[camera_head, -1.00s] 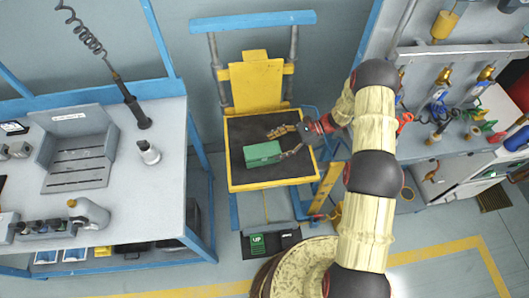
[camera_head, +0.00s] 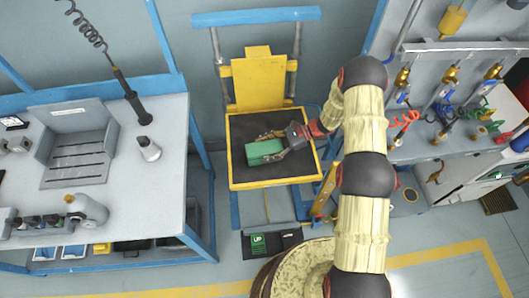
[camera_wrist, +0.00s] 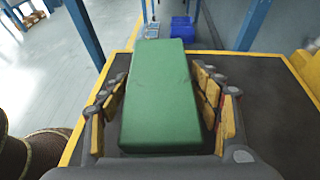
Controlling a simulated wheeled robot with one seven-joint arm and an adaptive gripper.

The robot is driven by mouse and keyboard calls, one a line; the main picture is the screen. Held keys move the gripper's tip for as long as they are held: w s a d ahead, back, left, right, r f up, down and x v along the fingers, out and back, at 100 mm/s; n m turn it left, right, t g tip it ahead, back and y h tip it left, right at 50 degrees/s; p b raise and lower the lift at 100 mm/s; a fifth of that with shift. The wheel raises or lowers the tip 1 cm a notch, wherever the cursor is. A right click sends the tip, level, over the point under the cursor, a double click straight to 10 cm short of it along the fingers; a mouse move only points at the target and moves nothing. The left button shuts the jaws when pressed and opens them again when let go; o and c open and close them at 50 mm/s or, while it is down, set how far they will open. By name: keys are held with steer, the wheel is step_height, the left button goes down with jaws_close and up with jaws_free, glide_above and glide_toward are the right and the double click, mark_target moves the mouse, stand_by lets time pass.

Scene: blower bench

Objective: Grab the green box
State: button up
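The green box (camera_head: 264,150) lies on the dark seat of the yellow chair (camera_head: 257,184). In the wrist view the green box (camera_wrist: 160,95) fills the middle, its length running away from me. My gripper (camera_head: 278,143) is low at the seat, reaching in from the right in the head view. In the wrist view its yellow-padded fingers (camera_wrist: 163,88) stand on both sides of the box, with narrow gaps showing beside it. The box's underside and the lower finger contact are hidden.
A grey workbench (camera_head: 110,215) with a blue frame stands left of the chair. A tool bench (camera_head: 425,150) with hanging tools is on the right. The chair's blue top bar (camera_head: 255,17) rises behind the seat. A green-and-black item (camera_head: 258,243) lies at the chair's foot.

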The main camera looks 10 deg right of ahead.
jaws_close()
stand_by(0.8)
